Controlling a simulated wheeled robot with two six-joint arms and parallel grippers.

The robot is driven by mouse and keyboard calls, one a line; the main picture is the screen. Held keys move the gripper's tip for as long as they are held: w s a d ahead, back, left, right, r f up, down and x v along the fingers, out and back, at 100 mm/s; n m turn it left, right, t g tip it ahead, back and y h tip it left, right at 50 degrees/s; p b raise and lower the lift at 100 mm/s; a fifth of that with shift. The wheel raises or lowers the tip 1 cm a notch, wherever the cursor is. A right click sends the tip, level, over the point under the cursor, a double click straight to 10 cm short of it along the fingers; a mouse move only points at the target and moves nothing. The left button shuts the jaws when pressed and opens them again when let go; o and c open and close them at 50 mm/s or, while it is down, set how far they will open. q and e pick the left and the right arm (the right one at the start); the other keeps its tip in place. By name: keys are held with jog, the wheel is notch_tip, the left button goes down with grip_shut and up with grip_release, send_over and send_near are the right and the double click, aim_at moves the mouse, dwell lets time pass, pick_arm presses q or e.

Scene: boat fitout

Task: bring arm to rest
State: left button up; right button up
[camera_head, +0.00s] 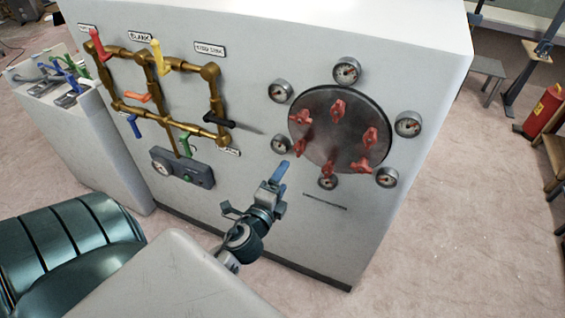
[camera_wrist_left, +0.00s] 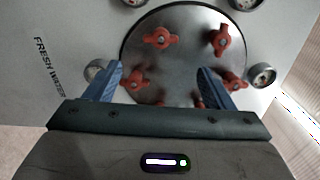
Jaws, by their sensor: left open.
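My left gripper (camera_head: 281,172) is in front of the white cabinet (camera_head: 300,240), below and left of the round dark plate (camera_head: 372,112). In the left wrist view its two blue fingers (camera_wrist_left: 158,82) are spread apart with nothing held between them. The dark plate (camera_wrist_left: 178,22) with its red valve handles (camera_wrist_left: 160,39) shows beyond the fingers. I cannot tell from these views how far the fingertips are from the cabinet face. My right gripper is not in view.
Several gauges (camera_head: 346,71) ring the plate. A red extinguisher (camera_head: 543,110) stands at far right. The floor (camera_head: 470,220) right of the cabinet is clear.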

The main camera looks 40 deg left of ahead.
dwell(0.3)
pick_arm(q)
jog(key=s+a+f+n+g, duration=0.1)
jog(key=s+f+n+g, duration=0.15)
jog(key=f, duration=1.05)
jog(key=s+f+n+g+h, duration=0.1)
jog(key=s+f+n+g, duration=0.2)
jog(key=f, duration=1)
jog(key=s+a+f+n+g, duration=0.1)
jog(key=s+f+n+g, duration=0.2)
jog(key=f, duration=0.9)
jog(key=s+d+f+n+g, duration=0.1)
jog(key=s+f+n+g, duration=0.1)
jog(key=s+f, duration=0.5)
jog(key=s+d+f+n+g+h, duration=0.1)
jog(key=s+d+f+n+g, duration=0.1)
jog(key=s+f, duration=0.5)
jog(key=s+d+f+n+g+h, duration=0.1)
jog(key=s+f+n+g, duration=0.2)
jog(key=s+f, duration=0.4)
jog(key=s+g, duration=0.1)
jog(key=s, duration=0.8)
jog(key=shift+s+d+f, duration=0.15)
jog(key=shift+d+f, duration=0.05)
jog(key=shift+f, duration=0.2)
